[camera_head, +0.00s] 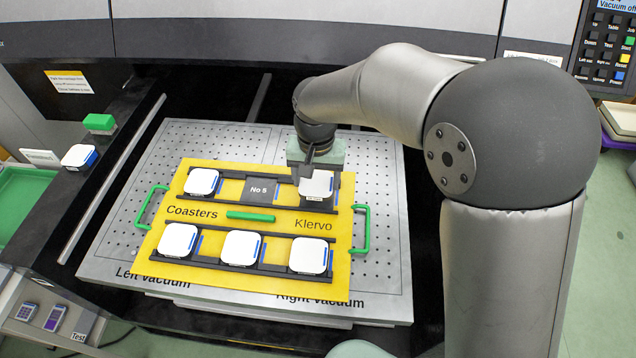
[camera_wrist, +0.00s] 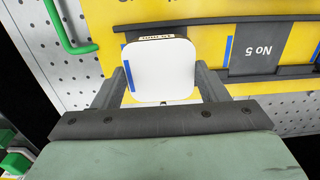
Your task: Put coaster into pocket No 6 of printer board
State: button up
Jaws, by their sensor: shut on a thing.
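The printer board (camera_head: 190,213) is a yellow plate marked "Coasters" and "Klervo", with two rows of dark pockets. My gripper (camera_head: 316,172) is over the upper right pocket, shut on a white coaster (camera_head: 318,186) with rounded corners. The wrist view shows this coaster (camera_wrist: 161,70) between the two fingers, with a blue strip by its left side. It covers most of the pocket and hides any pocket number. I cannot tell whether it rests on the pocket floor or is just above it. Pocket No 5 (camera_head: 259,190) beside it is empty; it also shows in the wrist view (camera_wrist: 256,52).
White coasters sit in the upper left pocket (camera_head: 201,182) and all lower-row pockets (camera_head: 241,246). Green handles (camera_head: 361,228) stand at both board ends. Another coaster (camera_head: 78,156) and a green block (camera_head: 99,122) are on the left ledge. The perforated table (camera_head: 381,190) is clear on the right.

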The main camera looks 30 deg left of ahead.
aim_at(318, 182)
jog(key=shift+w+f, duration=0.15)
jog(key=shift+f, duration=0.75)
jog(key=shift+w+f, duration=0.1)
jog(key=shift+f, duration=0.75)
jog(key=shift+f, duration=0.2)
jog(key=o, duration=1.1)
jog(key=shift+r, duration=0.15)
notch_tip(318, 182, up, 12)
jog(key=shift+r+b, duration=0.1)
jog(key=shift+b, duration=0.2)
